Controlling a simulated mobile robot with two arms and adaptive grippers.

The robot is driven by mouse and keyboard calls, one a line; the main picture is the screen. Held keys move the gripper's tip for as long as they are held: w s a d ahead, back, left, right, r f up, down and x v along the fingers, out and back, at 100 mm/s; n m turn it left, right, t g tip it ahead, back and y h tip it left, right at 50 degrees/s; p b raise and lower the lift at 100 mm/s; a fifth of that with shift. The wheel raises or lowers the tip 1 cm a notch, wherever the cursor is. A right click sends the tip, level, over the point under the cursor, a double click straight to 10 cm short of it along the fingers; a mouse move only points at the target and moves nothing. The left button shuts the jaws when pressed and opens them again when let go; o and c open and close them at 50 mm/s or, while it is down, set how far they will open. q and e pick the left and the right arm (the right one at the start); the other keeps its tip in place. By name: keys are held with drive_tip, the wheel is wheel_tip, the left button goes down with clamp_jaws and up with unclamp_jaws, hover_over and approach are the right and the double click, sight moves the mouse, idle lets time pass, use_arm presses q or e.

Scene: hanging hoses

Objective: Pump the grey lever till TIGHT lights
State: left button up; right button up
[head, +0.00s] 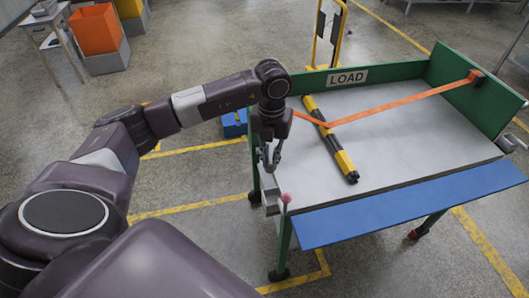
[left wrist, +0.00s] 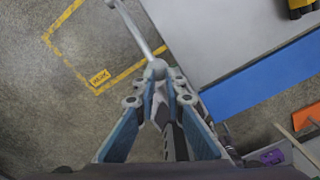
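My left gripper (head: 271,160) points down at the near left corner of the workbench, over a small grey fitting (head: 271,199) on its side. In the left wrist view a grey lever (left wrist: 137,32) runs from the top edge down to the fingertips of my left gripper (left wrist: 158,78). Its near end lies between or just beyond them; the fingers hide part of it, and I cannot tell whether they grip it. A pinkish ball on a thin stalk (head: 286,197) stands right of the fitting. I can read no TIGHT light. My right gripper is out of view.
An orange strap (head: 400,104) crosses the grey bench top (head: 420,150) and a yellow-black bar (head: 333,141). Green walls, one with a LOAD sign (head: 347,76), edge the bench. A blue panel (head: 410,205) lines its near side. A blue box (head: 234,123) is behind my arm.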

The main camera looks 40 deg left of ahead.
use_arm(q)
drive_tip(key=shift+w+a+r+p, duration=0.25)
drive_tip(key=shift+r+p, duration=0.1)
drive_tip(key=shift+r, duration=0.3)
drive_tip(key=shift+w+a+r+p, duration=0.2)
drive_tip(key=shift+r+p, duration=0.15)
drive_tip(key=shift+r, duration=0.35)
drive_tip(key=shift+w+a+r+p, duration=0.15)
drive_tip(key=shift+a+r+p, duration=0.15)
drive_tip(key=shift+r, duration=0.35)
wheel_tip(320, 180, up, 5)
drive_tip(key=p, duration=0.3)
